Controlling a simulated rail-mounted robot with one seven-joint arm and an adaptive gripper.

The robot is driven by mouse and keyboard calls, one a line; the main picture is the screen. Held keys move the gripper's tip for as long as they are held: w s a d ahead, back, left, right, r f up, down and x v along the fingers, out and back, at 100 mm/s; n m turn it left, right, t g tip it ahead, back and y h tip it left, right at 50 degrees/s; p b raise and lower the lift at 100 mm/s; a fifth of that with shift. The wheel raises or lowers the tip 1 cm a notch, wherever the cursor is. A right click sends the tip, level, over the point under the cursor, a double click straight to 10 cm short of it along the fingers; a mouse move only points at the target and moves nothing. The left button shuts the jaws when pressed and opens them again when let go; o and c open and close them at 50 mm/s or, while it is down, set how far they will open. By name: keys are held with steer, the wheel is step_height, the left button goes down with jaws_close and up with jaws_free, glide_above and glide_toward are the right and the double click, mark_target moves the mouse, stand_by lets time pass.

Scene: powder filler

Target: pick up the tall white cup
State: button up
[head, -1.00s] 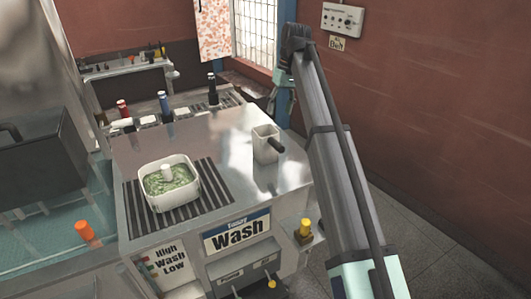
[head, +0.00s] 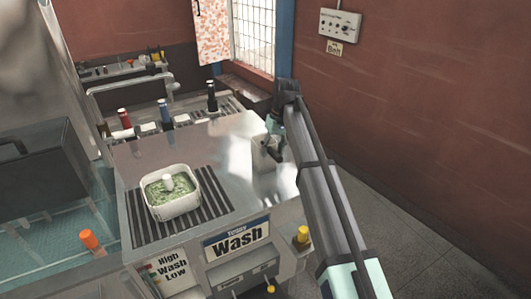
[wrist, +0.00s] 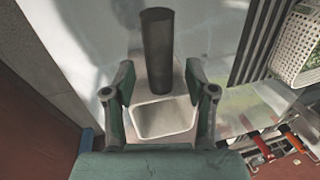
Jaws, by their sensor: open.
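My gripper (wrist: 160,88) is open, with one finger on each side of the cup. I cannot tell whether either finger touches it.
A white square tub (head: 172,210) with green contents stands on the dark slatted strip (head: 215,200) to the left. Yellow knobs (head: 303,234) sit at the counter's front. The steel between tub and cup is clear.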

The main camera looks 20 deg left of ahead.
steer(key=shift+s+a+f, duration=0.1)
steer(key=shift+a+f, duration=0.05)
steer(key=shift+f, duration=0.55)
steer(key=c, duration=1)
jaws_close()
steer(key=shift+r, duration=0.15)
